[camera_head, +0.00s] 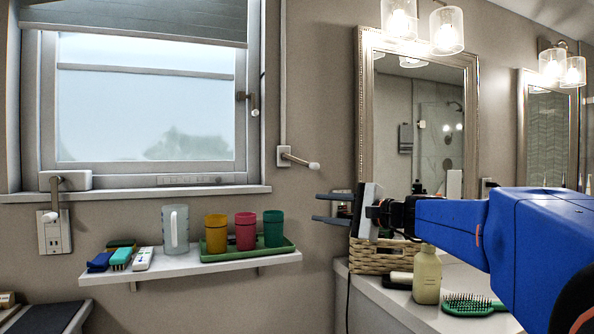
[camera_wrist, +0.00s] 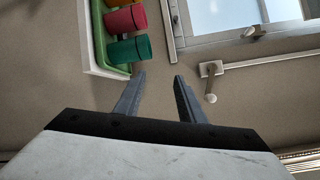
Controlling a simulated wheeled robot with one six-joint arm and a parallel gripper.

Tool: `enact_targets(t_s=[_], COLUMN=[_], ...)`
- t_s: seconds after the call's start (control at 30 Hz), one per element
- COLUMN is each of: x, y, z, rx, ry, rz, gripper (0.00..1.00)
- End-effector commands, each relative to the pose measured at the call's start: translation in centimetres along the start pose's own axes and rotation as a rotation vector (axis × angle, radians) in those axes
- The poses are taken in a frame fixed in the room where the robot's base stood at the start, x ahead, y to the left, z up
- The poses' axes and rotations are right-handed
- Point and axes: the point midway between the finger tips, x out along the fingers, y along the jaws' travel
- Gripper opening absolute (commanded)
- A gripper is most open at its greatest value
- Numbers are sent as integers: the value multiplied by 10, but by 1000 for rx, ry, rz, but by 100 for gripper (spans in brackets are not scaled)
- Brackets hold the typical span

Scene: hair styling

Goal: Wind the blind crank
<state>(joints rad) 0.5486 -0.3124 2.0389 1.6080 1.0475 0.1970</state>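The blind crank (camera_head: 300,161) is on the wall just right of the window: a small white box with a short arm and a pale knob, under a thin vertical rod. In the wrist view the crank (camera_wrist: 211,84) lies just right of the fingertips, its knob end beside the right finger. My gripper (camera_head: 315,207) is open and empty, below and slightly right of the crank in the head view. The wrist view also shows its two fingers (camera_wrist: 160,76) apart, with bare wall between them. The blind (camera_head: 135,22) covers the window's top.
A shelf (camera_head: 190,266) holds a clear mug, brushes and a green tray (camera_head: 280,247) of coloured cups, left of my gripper. Another crank handle (camera_head: 55,190) is at the window's lower left. A basket (camera_head: 372,257) and bottle (camera_head: 427,276) stand below my arm.

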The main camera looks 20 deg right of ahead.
Motion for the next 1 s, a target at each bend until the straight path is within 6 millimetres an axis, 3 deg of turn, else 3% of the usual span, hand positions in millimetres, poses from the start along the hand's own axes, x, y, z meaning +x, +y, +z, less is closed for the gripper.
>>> enact_targets(t_s=[0.03, 0.1, 0.2, 0.3, 0.57, 1.0], x=[-3, -8, -16, -21, -4, 67], y=[-24, -53, -82, -97, -106, -126], z=[-17, -34, -51, -59, -62, -64], rx=[40, 87, 134, 157, 165, 164], ry=[11, 17, 20, 20, 17, 16], rz=[-66, -146, -229, -274, -286, -284], gripper=[36, 36, 36, 36, 36, 36])
